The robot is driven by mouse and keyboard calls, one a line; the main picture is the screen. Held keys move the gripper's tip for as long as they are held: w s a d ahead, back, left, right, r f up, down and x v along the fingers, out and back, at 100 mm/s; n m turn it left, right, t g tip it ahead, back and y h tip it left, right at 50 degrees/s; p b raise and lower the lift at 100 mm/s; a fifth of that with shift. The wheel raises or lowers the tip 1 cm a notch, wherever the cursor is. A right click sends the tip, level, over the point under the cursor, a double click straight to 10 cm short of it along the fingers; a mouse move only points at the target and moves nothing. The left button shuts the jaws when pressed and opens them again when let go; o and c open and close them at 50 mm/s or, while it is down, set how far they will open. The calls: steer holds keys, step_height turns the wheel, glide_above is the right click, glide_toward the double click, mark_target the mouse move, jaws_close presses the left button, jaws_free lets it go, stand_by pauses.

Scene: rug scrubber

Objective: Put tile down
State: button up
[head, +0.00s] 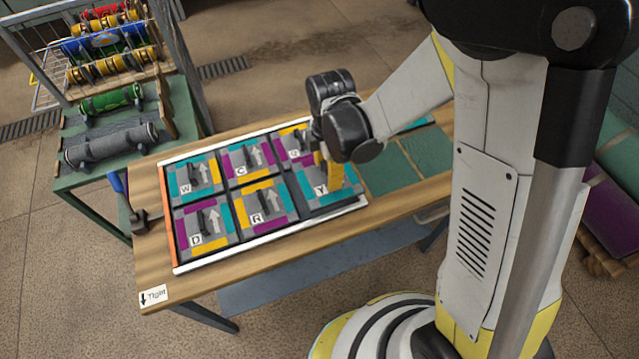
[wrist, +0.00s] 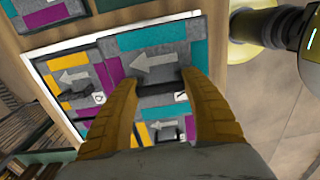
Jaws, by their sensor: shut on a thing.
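A grey tile marked Y (head: 321,190), with teal and purple edges, is at the lower right corner of the white-edged frame (head: 270,243). My gripper (head: 328,170) is shut on this tile from above and hides part of it. In the wrist view, my yellow fingers (wrist: 168,88) are on either side of a dark handle on the tile (wrist: 150,62), whose pale arrow shows. A dark band shows along its lower edge in the head view; I cannot tell whether it rests fully in the frame.
Other tiles lie in the frame, including W (head: 193,176), D (head: 205,222), R (head: 262,207) and C (head: 249,158). Plain green squares (head: 392,167) lie to the right. A blue-handled tool (head: 127,200) is at the table's left end. A rack with rollers (head: 110,65) stands behind left.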

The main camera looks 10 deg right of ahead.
mark_target(320, 174)
steer(key=shift+w+a+f, duration=0.5)
steer(key=shift+a+f, duration=0.1)
steer(key=shift+a, duration=0.25)
steer(key=shift+f+b, duration=1.1)
steer(key=shift+f, duration=0.85)
steer(key=shift+f, duration=0.15)
steer(key=o, duration=1.4)
